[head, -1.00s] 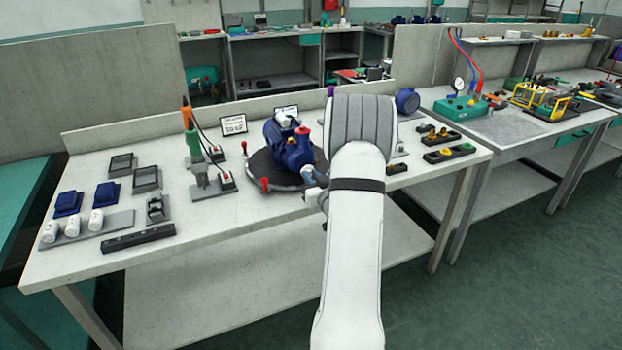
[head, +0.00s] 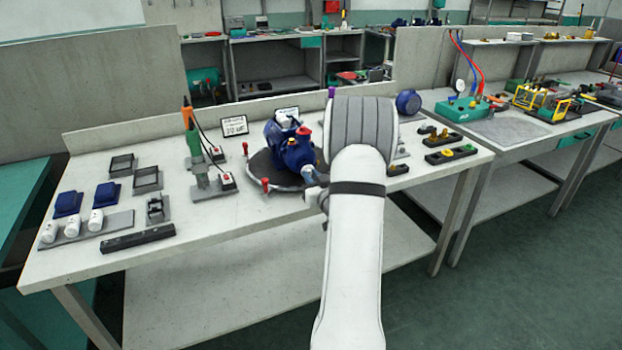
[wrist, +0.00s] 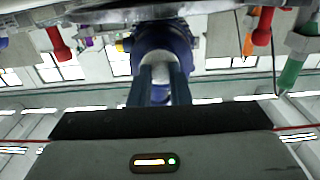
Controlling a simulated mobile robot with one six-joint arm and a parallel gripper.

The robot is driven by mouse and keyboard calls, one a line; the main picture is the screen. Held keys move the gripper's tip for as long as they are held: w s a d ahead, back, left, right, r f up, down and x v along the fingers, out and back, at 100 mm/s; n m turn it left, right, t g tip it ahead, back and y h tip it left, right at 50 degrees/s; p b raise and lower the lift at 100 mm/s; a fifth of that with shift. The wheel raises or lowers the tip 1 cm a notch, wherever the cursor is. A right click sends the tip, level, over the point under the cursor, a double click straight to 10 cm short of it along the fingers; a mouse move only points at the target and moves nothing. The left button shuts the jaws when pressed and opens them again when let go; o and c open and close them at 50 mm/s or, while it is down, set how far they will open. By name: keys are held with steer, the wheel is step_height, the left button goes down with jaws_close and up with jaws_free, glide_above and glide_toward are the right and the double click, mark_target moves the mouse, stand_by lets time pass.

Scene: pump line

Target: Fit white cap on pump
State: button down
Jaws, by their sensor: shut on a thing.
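The blue pump (head: 292,148) stands on a round dark plate (head: 262,178) on the bench, with a red cap on its top. In the wrist view its round blue port (wrist: 165,38) faces me. My gripper (wrist: 159,88) is shut on a white cap (wrist: 160,72), whose pale body shows between the two dark fingers. The cap is at the front of the port and appears to touch it; I cannot tell how far it is seated. In the head view my arm hides most of the gripper and the cap.
Several white caps (head: 72,227) stand in a grey tray (head: 118,222) at the bench's left, near blue parts (head: 68,203) and a black bar (head: 138,238). Red posts (head: 265,185) ring the plate. Black trays (head: 450,153) lie at right.

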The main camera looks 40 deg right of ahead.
steer(key=shift+w+d+b, duration=0.1)
steer(key=shift+w+b, duration=0.25)
steer(key=shift+w, duration=0.1)
steer(key=c, duration=1.3)
jaws_free()
steer(key=shift+s, duration=0.1)
steer(key=b+v, duration=0.2)
steer(key=v, duration=0.4)
steer(key=v, duration=0.7)
steer(key=shift+s+f+b, duration=0.1)
steer(key=shift+s+b, duration=0.25)
steer(key=shift+s, duration=0.05)
